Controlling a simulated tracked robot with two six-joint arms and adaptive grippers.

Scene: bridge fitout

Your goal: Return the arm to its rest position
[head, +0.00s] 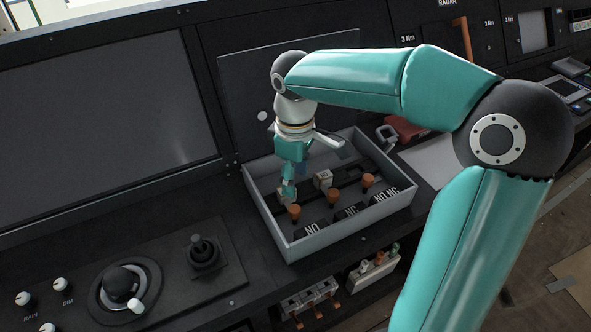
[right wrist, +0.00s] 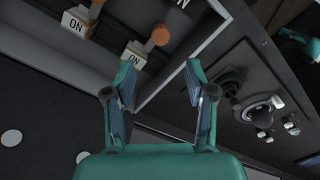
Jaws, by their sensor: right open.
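My right arm, teal with dark joints, reaches across the head view from the lower right, bent at a high elbow. My right gripper (head: 290,188) points down into the left part of a grey open-topped box (head: 340,232). In the right wrist view the right gripper (right wrist: 161,72) has its two fingers apart with nothing between them. Orange-knobbed levers (head: 367,181) stand in the box, and one (right wrist: 160,35) shows beyond the fingers in the wrist view. Whether a finger touches a lever or the box cannot be told.
A dark screen (head: 105,100) is at the left. A joystick (head: 204,252) and a round control (head: 124,285) sit on the front panel. Small parts (head: 308,297) lie below the box's front. A red padlock-like item (head: 405,128) lies behind the box, beside my arm.

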